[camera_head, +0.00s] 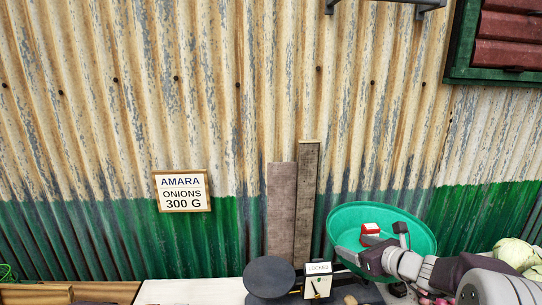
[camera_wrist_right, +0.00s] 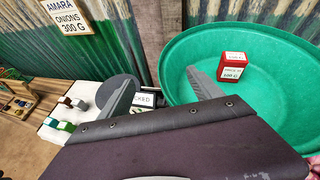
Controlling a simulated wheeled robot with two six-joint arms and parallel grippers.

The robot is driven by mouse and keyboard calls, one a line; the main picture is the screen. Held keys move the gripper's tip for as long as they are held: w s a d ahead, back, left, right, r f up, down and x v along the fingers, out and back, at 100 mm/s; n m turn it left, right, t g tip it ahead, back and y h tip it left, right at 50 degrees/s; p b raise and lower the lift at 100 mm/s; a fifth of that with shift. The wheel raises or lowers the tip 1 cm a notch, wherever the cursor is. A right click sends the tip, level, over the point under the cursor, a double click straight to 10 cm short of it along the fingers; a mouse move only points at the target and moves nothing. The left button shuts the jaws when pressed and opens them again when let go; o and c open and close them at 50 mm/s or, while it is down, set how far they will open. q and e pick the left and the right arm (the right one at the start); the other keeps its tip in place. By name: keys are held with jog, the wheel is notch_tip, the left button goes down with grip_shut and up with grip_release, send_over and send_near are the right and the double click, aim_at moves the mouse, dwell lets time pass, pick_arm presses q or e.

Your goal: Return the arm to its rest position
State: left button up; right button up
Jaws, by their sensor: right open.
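My right gripper (camera_head: 371,250) comes in from the right at the front of the green pan. Its two fingers are spread apart with nothing between them, as they also show in the right wrist view (camera_wrist_right: 163,90). The green pan (camera_head: 343,219) holds a red block (camera_head: 370,229) with a white label. In the right wrist view the red block (camera_wrist_right: 233,58) lies in the green pan (camera_wrist_right: 180,62), apart from the fingers; its label is too small to read surely. The dark round plate (camera_head: 268,275) of the balance is empty. My left gripper is not in view.
A small box marked LOCKED (camera_head: 319,268) stands between plate and pan. A sign (camera_head: 183,191) reads AMARA ONIONS 300 G. Several small blocks (camera_wrist_right: 66,126) stand on a white board at left in the wrist view. Cabbages (camera_head: 516,253) lie at right. A corrugated wall is behind.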

jog(key=s+a+f+n+g+y+b, duration=0.2)
jog(key=s+a+f+n+g+b, duration=0.35)
jog(key=s+a+f+n, duration=0.7)
jog(key=s+f+n+g+h, duration=0.45)
jog(key=s+f+n, duration=0.4)
jog(key=s, duration=0.35)
jog(key=s+d+f+n+g+h, duration=0.1)
jog(key=s+d+n+h, duration=0.1)
jog(key=d+n, duration=0.4)
jog(key=n, duration=0.3)
jog(key=shift+s+d+f+n, duration=0.2)
jog(key=shift+s+f+n, duration=0.05)
jog(key=shift+f+n, duration=0.05)
